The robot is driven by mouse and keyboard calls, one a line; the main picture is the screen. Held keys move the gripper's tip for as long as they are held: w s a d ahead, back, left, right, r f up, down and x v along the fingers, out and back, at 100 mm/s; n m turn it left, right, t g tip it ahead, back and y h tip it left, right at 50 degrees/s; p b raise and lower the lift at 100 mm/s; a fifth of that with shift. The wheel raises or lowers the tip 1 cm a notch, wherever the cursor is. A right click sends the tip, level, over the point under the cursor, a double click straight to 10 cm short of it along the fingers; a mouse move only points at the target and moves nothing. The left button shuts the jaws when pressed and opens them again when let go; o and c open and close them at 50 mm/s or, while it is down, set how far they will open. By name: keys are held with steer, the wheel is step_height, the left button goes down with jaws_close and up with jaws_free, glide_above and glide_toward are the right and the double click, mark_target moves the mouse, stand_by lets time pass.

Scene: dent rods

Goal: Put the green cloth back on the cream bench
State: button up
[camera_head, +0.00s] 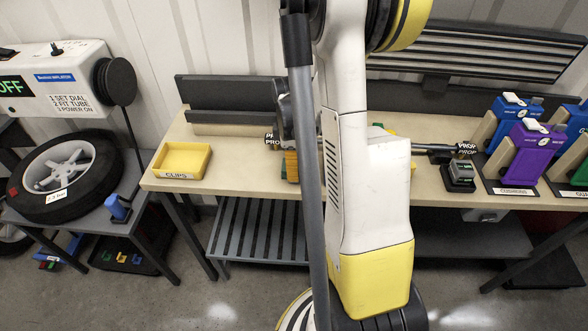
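I cannot make out the green cloth for sure. A small green and yellow patch (389,132) shows at the right edge of my arm, over the bench, too covered to identify. My arm stands upright through the middle of the picture and hides the bench's centre. My gripper cannot be made out in this view.
A yellow clips tray (180,160) sits at the bench's left end. A dark rod labelled PROP lies across the bench behind my arm. Blue and purple holders (530,155) stand at right. A wheel (68,175) lies on a grey table at left.

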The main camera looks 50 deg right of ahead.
steer(key=shift+f, duration=0.15)
steer(key=o, duration=0.9)
step_height(320, 180, up, 12)
steer(key=r+p, duration=0.1)
steer(key=p, duration=0.3)
steer(key=shift+s+a+r+m+t, duration=0.9)
steer(key=shift+a+r+m+t, duration=0.7)
steer(key=shift+a, duration=2.65)
steer(key=shift+s+a+r+m+t, duration=1.1)
steer(key=shift+a+r, duration=0.85)
steer(key=shift+a, duration=2.35)
steer(key=shift+s+a+r+m+t, duration=0.75)
steer(key=shift+a+r+m+t, duration=0.8)
steer(key=shift+a, duration=2.7)
